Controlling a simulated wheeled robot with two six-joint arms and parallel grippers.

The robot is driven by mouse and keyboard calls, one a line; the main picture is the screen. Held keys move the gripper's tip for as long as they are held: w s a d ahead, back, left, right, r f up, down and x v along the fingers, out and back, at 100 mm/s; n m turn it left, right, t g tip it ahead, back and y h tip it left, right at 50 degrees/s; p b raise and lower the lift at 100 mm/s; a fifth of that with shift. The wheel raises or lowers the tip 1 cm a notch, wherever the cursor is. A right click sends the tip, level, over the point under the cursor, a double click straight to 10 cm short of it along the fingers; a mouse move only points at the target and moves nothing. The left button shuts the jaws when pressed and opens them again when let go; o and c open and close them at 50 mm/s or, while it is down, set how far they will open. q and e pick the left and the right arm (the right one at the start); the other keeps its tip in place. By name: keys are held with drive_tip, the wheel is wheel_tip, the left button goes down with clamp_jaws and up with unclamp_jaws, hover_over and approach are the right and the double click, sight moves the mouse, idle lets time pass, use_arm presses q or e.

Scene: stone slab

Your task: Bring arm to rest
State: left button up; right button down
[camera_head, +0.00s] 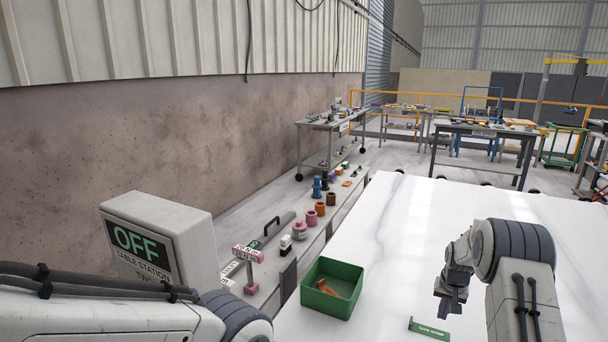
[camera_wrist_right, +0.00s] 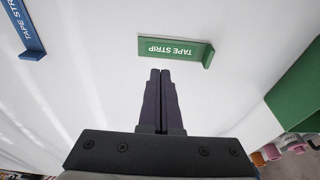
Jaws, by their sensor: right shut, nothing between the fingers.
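My right gripper (camera_head: 450,302) is shut and empty. It hangs over the white slab (camera_head: 400,235) at the right of the head view. In the right wrist view its two dark fingers (camera_wrist_right: 160,72) are pressed together, pointing towards a green label that reads "TAPE STRIP" (camera_wrist_right: 175,49). The same green label (camera_head: 429,328) shows at the bottom of the head view, beside and below the gripper. My left arm comes in from the lower left of the head view, but its gripper is out of sight.
A green bin (camera_head: 332,288) holding an orange-brown piece (camera_head: 327,287) stands on the slab's left edge. A ledge with several coloured parts runs behind it. An OFF sign box (camera_head: 158,238) stands at left. A blue label (camera_wrist_right: 24,28) lies on the slab. The slab's middle is clear.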

drive_tip(key=shift+r, duration=0.35)
drive_tip(key=s+a+r+n, duration=0.2)
drive_tip(key=s+a+r, duration=0.25)
drive_tip(key=a, duration=0.45)
drive_tip(key=s+a+r+n+y, duration=0.1)
drive_tip(key=s+a+r+n, duration=0.15)
drive_tip(key=a+r, duration=0.45)
drive_tip(key=s+a+r+n, duration=0.1)
drive_tip(key=s+a+r, duration=0.25)
drive_tip(key=a, duration=0.75)
drive_tip(key=s+a+r+n+g+y, duration=0.15)
drive_tip(key=s+a, duration=0.25)
drive_tip(key=s, duration=0.4)
drive_tip(key=s+a+r+n+h, duration=0.15)
drive_tip(key=s+a, duration=0.25)
drive_tip(key=s, duration=0.4)
drive_tip(key=s+n+y, duration=0.1)
drive_tip(key=s+n, duration=0.3)
drive_tip(key=s, duration=0.9)
drive_tip(key=shift+s+d+r, duration=0.15)
drive_tip(key=shift+d+r, duration=0.05)
drive_tip(key=shift+r, duration=0.1)
